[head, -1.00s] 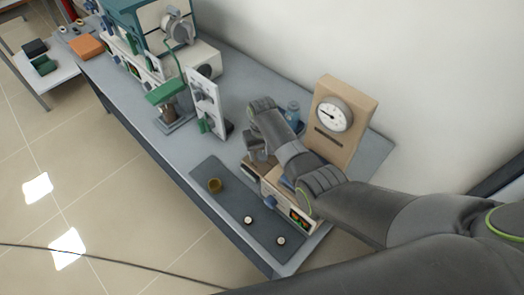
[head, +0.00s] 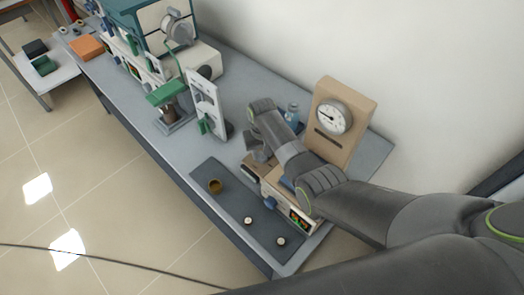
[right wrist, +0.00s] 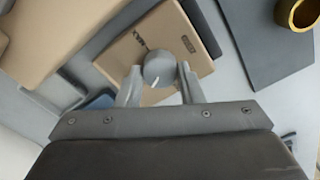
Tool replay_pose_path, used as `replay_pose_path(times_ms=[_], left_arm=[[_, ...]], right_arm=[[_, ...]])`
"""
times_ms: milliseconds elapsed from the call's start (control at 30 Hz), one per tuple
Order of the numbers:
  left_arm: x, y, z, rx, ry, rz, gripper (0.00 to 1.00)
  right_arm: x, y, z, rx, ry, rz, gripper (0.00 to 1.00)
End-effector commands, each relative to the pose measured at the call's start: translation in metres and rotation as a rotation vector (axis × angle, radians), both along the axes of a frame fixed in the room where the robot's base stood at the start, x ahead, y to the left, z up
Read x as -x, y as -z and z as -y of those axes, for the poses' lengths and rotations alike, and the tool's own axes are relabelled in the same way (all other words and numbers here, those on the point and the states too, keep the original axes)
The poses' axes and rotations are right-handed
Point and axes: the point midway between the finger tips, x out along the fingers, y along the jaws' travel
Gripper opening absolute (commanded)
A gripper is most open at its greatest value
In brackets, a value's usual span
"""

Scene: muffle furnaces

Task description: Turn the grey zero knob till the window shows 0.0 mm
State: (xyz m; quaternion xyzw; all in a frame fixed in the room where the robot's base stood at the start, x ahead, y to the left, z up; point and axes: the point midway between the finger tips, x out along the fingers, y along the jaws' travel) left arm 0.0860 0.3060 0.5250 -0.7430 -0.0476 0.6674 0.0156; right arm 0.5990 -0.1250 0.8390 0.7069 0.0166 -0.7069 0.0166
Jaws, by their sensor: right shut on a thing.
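The grey zero knob (right wrist: 158,69) is round with a white pointer line. It stands on a tan box (right wrist: 130,48) in the right wrist view. My right gripper (right wrist: 159,79) has its two fingers on either side of the knob and is shut on it. In the head view my right gripper (head: 260,155) is over the small tan box (head: 252,171), which it partly hides; the knob is hidden there. A dark panel (right wrist: 204,27) shows on the box's edge in the right wrist view, but no reading can be made out. My left gripper is not in view.
A tan stand with a round dial (head: 333,117) is behind my right arm. A beige unit with a lit display (head: 299,218) sits in front of it. A dark mat (head: 231,203) holds a brass cup (head: 215,186) and two small round pieces. A white upright panel (head: 204,100) stands left.

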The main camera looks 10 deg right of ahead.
Motion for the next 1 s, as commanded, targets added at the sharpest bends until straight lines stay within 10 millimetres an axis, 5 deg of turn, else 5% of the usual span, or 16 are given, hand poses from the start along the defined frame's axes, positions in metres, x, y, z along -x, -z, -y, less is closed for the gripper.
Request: replay_pose_path(times_ms=[1000], left_arm=[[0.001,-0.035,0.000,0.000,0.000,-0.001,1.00]], right_arm=[[0.000,-0.001,0.002,0.000,0.836,0.000,0.11]])
